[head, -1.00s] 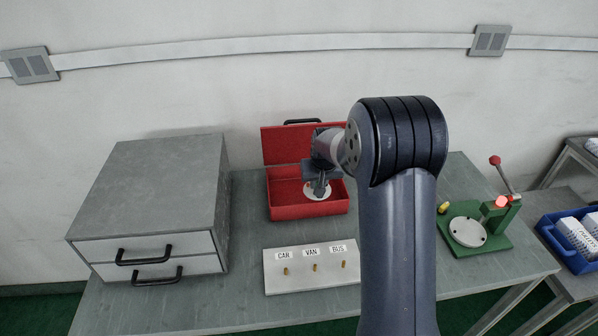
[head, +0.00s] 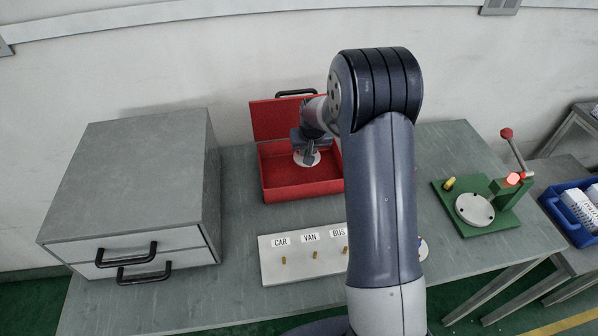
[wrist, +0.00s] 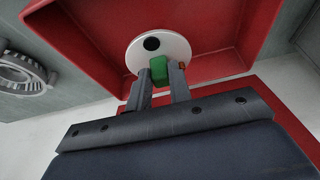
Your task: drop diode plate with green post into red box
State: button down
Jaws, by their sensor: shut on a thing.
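The diode plate with green post is a pale round disc (wrist: 172,47) with a dark hole, and its green post (wrist: 159,68) stands between my fingers. My gripper (wrist: 160,80) is shut on the green post. In the head view the plate (head: 306,158) hangs beneath my gripper (head: 309,150), over the inside of the red box (head: 290,185). The red box is open, its lid (head: 270,120) tilted up at the back. In the wrist view the red floor and walls (wrist: 90,45) surround the plate. I cannot tell whether the plate touches the floor.
A grey drawer cabinet (head: 130,180) stands left of the box. A board with CAR, VAN and BUS pegs (head: 290,268) lies in front. A green press (head: 485,205) with a red-knobbed lever stands at right, and a blue bin (head: 575,215) is beyond it.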

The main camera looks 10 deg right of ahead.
jog(key=shift+f, duration=0.35)
jog(key=c, duration=1.2)
grip_release()
jog(key=shift+r, duration=0.1)
jog(key=b+v, duration=0.2)
jog(key=v, duration=0.8)
jog(key=shift+s+r+b, duration=0.2)
jog(key=shift+r+b, duration=0.1)
jog(key=shift+b, duration=0.05)
